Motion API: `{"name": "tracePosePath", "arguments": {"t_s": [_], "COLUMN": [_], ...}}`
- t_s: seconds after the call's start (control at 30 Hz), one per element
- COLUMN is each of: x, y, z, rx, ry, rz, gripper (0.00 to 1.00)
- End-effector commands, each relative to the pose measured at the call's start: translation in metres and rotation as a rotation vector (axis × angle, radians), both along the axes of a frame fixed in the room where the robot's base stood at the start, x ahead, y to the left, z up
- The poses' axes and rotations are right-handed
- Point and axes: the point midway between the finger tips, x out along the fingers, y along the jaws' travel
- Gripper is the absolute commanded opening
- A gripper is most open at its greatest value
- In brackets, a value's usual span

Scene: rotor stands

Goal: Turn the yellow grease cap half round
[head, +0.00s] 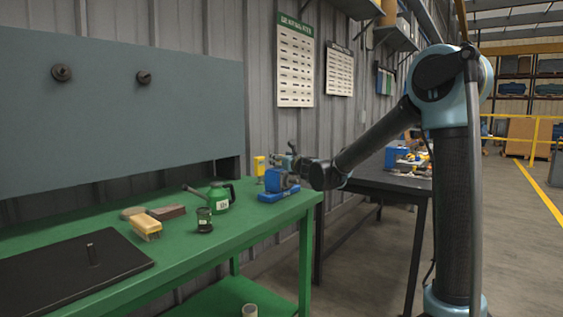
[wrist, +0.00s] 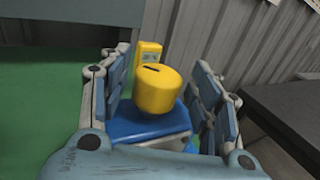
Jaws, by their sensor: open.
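The yellow grease cap (wrist: 158,90) is a short round cylinder with a dark slot in its top. It sits above a blue body (wrist: 150,122) in the wrist view. My gripper (wrist: 164,66) is open, with one finger on the left of the cap and one on the right. A gap shows on the right; contact on the left cannot be told. In the head view my gripper (head: 289,162) is at the blue body (head: 275,182) near the right end of the green bench. The cap cannot be made out there.
A yellow box-like item (wrist: 148,52) stands just behind the cap. On the green bench (head: 240,222) are a green oil can (head: 220,196), a dark jar (head: 204,220), a brush (head: 146,227) and a black plate with a peg (head: 70,270). A dark table (head: 390,181) stands to the right.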

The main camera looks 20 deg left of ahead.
Motion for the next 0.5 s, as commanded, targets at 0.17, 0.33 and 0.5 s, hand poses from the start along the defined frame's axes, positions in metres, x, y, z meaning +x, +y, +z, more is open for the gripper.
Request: {"name": "tracePosePath", "arguments": {"t_s": [0.17,0.33,0.5], "x": [0.0035,0.0036,0.0035], "y": [0.0031,0.0032,0.0031], "z": [0.0,-0.0001,-0.0001], "rx": [-0.001,-0.001,-0.001], "ry": [-0.001,-0.001,-0.001], "rz": [0.0,0.0,0.0], "gripper": [0.57,0.57,0.3]}}
